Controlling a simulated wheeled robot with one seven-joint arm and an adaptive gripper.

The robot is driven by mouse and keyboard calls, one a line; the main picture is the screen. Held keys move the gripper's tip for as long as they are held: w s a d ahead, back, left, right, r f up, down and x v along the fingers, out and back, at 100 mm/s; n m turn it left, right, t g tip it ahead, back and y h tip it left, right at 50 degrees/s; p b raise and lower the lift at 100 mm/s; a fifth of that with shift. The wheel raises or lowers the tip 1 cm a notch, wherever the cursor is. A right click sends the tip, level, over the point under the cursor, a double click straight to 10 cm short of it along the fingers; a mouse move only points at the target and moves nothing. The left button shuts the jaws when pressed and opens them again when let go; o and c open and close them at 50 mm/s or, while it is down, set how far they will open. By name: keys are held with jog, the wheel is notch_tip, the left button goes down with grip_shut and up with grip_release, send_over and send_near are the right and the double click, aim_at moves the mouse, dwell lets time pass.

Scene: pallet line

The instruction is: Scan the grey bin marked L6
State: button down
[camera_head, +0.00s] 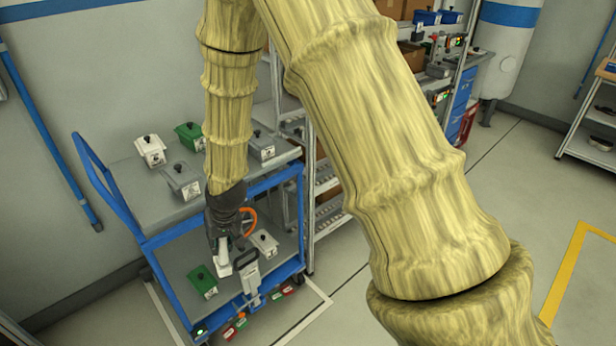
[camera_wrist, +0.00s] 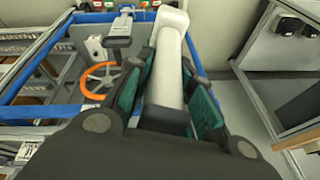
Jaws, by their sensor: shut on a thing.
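My gripper (camera_head: 224,236) is shut on a white and grey device (camera_wrist: 168,82), which looks like a hand scanner. The device also shows in the head view (camera_head: 223,262), pointing down at the front of the blue cart (camera_head: 155,241). Two grey bins with black lids or knobs stand on the cart's top shelf: one at the front (camera_head: 183,180), left of my forearm, and one at the right (camera_head: 262,146). Their labels are too small to read, so I cannot tell which is L6. My arm hides part of the top shelf.
A white bin (camera_head: 150,149) and a green bin (camera_head: 190,134) share the top shelf. Another green bin (camera_head: 202,281) and a white bin (camera_head: 264,242) sit below. An orange ring (camera_wrist: 100,79) is beside my gripper. Open floor (camera_head: 500,200) lies right.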

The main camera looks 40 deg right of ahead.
jog(key=w+d+r+m+t+y+b, duration=0.15)
jog(key=w+d+m+t+b, duration=0.25)
jog(key=w+d+m+t, duration=0.65)
jog(key=s+d+m+t+h+b, duration=0.25)
jog(key=d+m+h, duration=0.6)
jog(key=d, duration=1.45)
jog(key=w+y+b, duration=0.1)
jog(key=w+b, duration=0.1)
jog(key=w, duration=0.6)
jog(key=shift+w+f+t, duration=0.2)
jog(key=shift+w+t, duration=0.05)
jog(key=shift+t, duration=0.15)
jog(key=shift+w+a+b, duration=0.1)
jog(key=shift+w+b, duration=0.35)
jog(key=shift+w, duration=0.3)
jog(key=shift+s, duration=0.15)
dwell(0.6)
jog(key=s+p, duration=0.1)
jog(key=s, duration=0.6)
jog(key=shift+s+p, duration=0.35)
jog(key=shift+s, duration=0.05)
dwell(0.6)
